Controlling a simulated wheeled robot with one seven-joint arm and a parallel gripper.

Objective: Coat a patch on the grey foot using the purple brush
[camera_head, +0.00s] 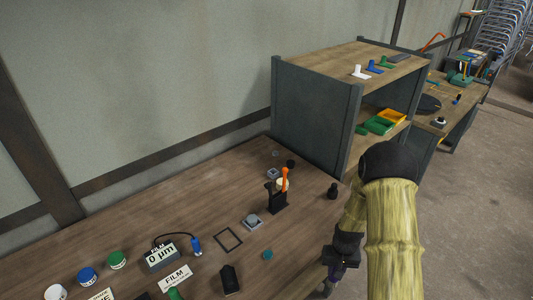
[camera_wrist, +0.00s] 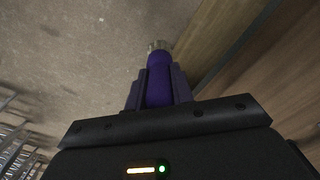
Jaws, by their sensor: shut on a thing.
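My gripper (camera_wrist: 158,92) is shut on the purple brush (camera_wrist: 157,75), whose handle sits between the two fingers in the wrist view. A pale metal-like band shows at the brush's far end; its bristles cannot be made out. In the head view my gripper (camera_head: 338,272) hangs low at the right edge of the wooden table, and the brush there is mostly hidden. A small grey piece (camera_head: 252,221), which looks like the grey foot, rests on the table to the left of my gripper, apart from it. Another small grey piece (camera_head: 273,173) lies farther back.
A black holder (camera_head: 277,203) with an orange-handled tool stands beyond the grey piece. A film gauge (camera_head: 161,256) with a blue probe (camera_head: 196,245), a square outline (camera_head: 229,239) and several lidded pots lie left. A shelf unit (camera_head: 315,115) stands behind.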

